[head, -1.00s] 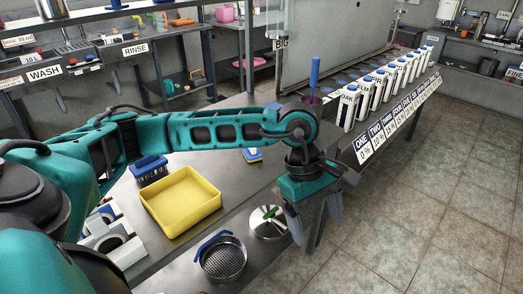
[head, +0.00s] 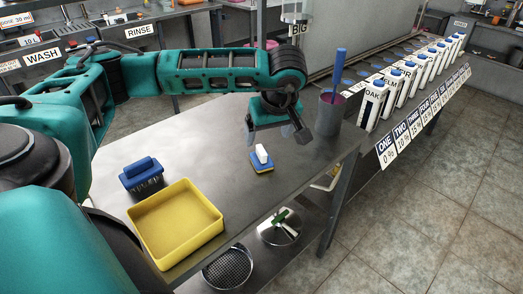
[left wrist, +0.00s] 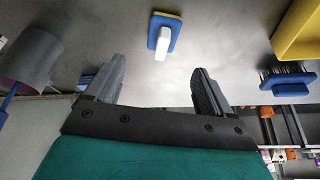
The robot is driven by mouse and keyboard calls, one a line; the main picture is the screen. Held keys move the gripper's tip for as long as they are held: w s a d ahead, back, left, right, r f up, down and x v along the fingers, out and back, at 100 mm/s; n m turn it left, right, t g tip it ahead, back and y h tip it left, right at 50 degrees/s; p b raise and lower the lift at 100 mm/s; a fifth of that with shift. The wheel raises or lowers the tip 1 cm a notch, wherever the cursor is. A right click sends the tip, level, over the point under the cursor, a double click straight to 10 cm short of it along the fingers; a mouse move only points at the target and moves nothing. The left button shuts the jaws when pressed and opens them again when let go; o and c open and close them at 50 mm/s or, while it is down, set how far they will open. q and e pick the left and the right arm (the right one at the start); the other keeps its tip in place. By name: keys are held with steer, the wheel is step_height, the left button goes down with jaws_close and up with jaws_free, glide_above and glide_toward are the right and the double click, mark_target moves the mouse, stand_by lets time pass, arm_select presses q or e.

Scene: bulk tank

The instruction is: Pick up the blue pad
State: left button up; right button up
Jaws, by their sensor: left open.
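The blue pad (head: 262,162) lies flat on the metal table, with a yellow layer under its blue top and a white grip standing on it. In the left wrist view the pad (left wrist: 163,22) is ahead of the fingers, between their lines. My left gripper (head: 275,136) is open and empty, above the table just behind the pad and not touching it. It also shows in the left wrist view (left wrist: 158,88), with its two dark fingers apart. My right gripper is not in view.
A blue brush (head: 141,174) and a yellow tray (head: 205,236) stand left of the pad. A grey cup (head: 329,115) with a blue-handled tool stands right of my gripper. A strainer (head: 228,268) is on the lower shelf. The table around the pad is clear.

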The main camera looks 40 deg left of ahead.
mark_target(261, 149)
arm_select(q)
steer(key=x, duration=0.3)
steer(key=shift+a+f, duration=0.15)
steer(key=shift+f, duration=0.15)
steer(key=shift+b+x, duration=0.3)
steer(key=shift+x, duration=2.4)
steer(key=shift+a, duration=0.15)
steer(key=shift+c, duration=0.3)
steer(key=shift+r, duration=0.1)
steer(key=c, duration=1.2)
steer(key=shift+o, duration=0.2)
steer(key=shift+r, duration=0.15)
step_height(261, 149, up, 20)
steer(key=p, duration=0.2)
